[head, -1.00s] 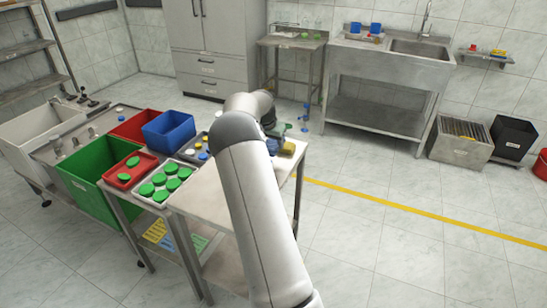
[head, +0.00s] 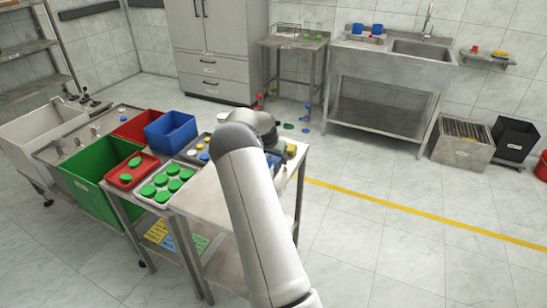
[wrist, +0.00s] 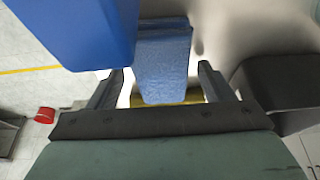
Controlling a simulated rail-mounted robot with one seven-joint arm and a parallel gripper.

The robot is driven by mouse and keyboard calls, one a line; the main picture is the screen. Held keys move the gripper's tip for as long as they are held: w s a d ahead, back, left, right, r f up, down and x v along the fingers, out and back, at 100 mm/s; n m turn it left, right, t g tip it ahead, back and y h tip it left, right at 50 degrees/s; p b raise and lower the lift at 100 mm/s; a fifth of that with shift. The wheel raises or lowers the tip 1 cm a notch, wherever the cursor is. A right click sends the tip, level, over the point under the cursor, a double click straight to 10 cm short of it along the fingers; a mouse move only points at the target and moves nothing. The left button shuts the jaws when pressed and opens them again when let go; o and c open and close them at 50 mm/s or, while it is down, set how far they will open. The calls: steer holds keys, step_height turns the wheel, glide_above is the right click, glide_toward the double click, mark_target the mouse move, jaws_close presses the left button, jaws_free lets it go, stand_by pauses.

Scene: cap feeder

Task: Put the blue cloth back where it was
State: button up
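The blue cloth (wrist: 162,62) shows in the wrist view as a speckled blue strip over the pale table top. It reaches in between the two fingers of my gripper (wrist: 160,84). The fingers are apart, with a gap on each side of the cloth, so my gripper is open. I cannot tell how far the cloth is below the fingertips. A yellow thing (wrist: 190,96) shows at the cloth's near end. In the head view my arm hides most of the gripper and the cloth at the table's far right corner.
A large blue object (wrist: 70,30) is close to the left finger in the wrist view, and a dark grey block (wrist: 275,90) is on the right. The head view shows a yellow item (head: 291,149) on the table (head: 215,205), with a green-cap tray (head: 147,198) and blue bin (head: 170,133) to the left.

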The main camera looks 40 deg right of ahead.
steer(key=shift+r, duration=0.1)
steer(key=b+v, duration=0.1)
steer(key=v, duration=1.1)
steer(key=s+a+r+n+y, duration=0.1)
steer(key=s+a+r, duration=0.1)
steer(key=s+a, duration=0.35)
steer(key=s+a+r+n+y, duration=0.1)
steer(key=s+a+n+y, duration=0.1)
steer(key=a, duration=0.6)
steer(key=s+a+n, duration=0.5)
steer(key=s+a, duration=0.6)
steer(key=s, duration=0.3)
steer(key=s+a+f+n+g+y, duration=0.1)
steer(key=s+a+n, duration=0.3)
steer(key=s+a, duration=0.7)
steer(key=s, duration=0.3)
steer(key=shift+s+a+f+n+g, duration=0.25)
steer(key=shift+s+a+n+g, duration=0.05)
steer(key=shift+s+a+n, duration=0.1)
steer(key=shift+d+r, duration=0.1)
steer(key=shift+r, duration=0.05)
